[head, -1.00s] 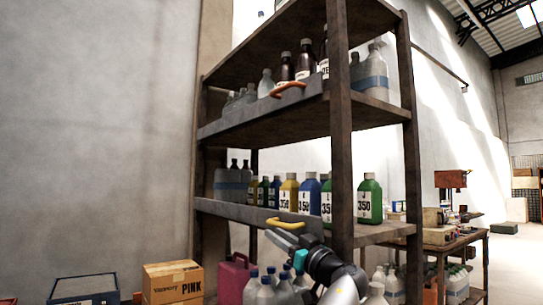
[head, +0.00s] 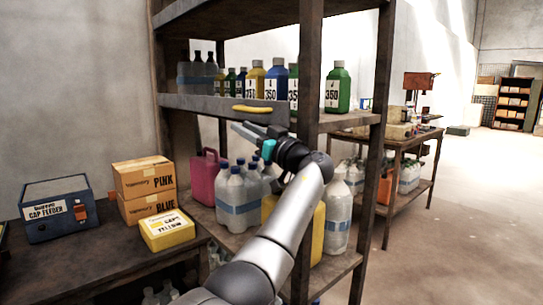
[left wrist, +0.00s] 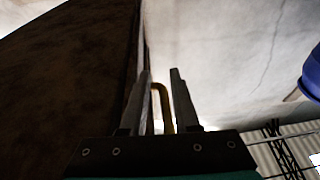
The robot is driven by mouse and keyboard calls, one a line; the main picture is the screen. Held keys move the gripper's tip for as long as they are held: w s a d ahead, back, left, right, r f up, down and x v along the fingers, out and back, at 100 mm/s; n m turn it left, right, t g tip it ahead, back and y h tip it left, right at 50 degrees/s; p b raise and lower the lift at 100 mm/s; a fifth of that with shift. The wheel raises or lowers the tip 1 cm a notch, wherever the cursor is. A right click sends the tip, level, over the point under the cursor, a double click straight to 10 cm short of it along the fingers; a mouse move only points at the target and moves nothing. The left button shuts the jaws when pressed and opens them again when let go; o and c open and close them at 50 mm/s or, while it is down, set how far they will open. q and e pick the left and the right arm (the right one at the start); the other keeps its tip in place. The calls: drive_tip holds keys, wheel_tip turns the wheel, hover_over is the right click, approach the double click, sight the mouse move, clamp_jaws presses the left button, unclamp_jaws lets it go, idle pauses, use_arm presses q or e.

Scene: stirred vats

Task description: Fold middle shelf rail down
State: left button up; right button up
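The middle shelf rail (head: 205,104) is a grey strip along the front of the middle shelf and looks upright. Its yellow handle (head: 253,109) sits near the right end. My left gripper (head: 244,130) is just below the handle. In the left wrist view, the two fingers (left wrist: 157,95) stand apart, and the yellow handle (left wrist: 163,108) shows in the gap between them. I cannot tell whether the handle is inside the grip or beyond the tips. The fingers are not closed on it. My right gripper is in no view.
Several labelled bottles (head: 277,80) stand behind the rail. A rack post (head: 309,65) is right of the handle. Below are a pink jug (head: 204,178) and clear bottles (head: 232,205). Boxes (head: 145,178) sit on a bench at left. The floor at right (head: 465,215) is open.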

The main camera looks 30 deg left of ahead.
use_arm(q)
drive_tip(key=s+d+f+b, duration=0.2)
drive_tip(key=s+d, duration=0.2)
drive_tip(key=d, duration=0.2)
drive_tip(key=s+d+f+b, duration=0.1)
drive_tip(key=s+d+b, duration=0.1)
drive_tip(key=s+d, duration=0.3)
drive_tip(key=shift+d+f+b, duration=0.3)
drive_tip(key=shift+d+f, duration=0.1)
drive_tip(key=shift+d, duration=0.25)
idle(0.6)
